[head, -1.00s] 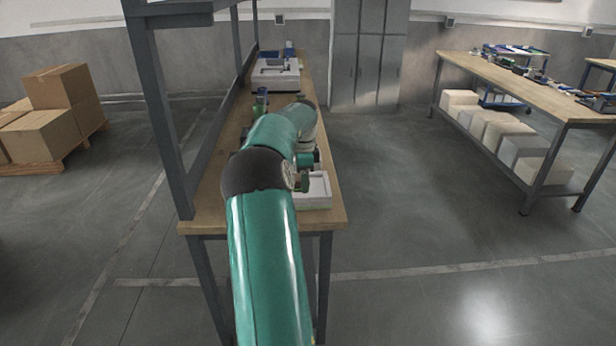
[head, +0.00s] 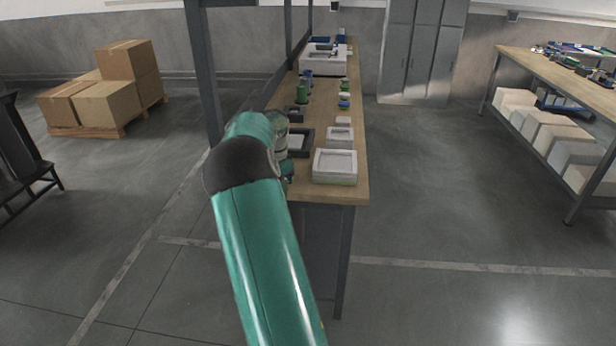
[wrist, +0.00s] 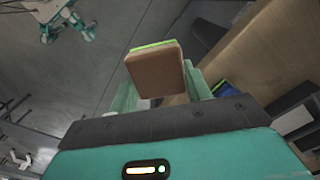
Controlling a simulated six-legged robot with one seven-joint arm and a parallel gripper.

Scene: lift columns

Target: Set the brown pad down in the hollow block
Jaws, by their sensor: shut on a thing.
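The brown pad (wrist: 156,72), a block with a brown face and a bright green edge, shows in the wrist view. My gripper (wrist: 162,92) is shut on it between two teal fingers. In the head view my arm hides the pad and most of the gripper, at the left edge of the workbench. Several hollow-topped blocks stand on the bench: a white one (head: 335,166) at the near right corner, a smaller white one (head: 340,138) behind it, and a dark-framed one (head: 305,141) partly behind my arm. I cannot tell which is the task's hollow block.
The workbench (head: 357,190) carries several small green and blue parts farther back and a white machine (head: 325,59) at the far end. A dark upright post (head: 204,80) stands at its left. A second bench (head: 570,75) stands at right. The floor between the benches is clear.

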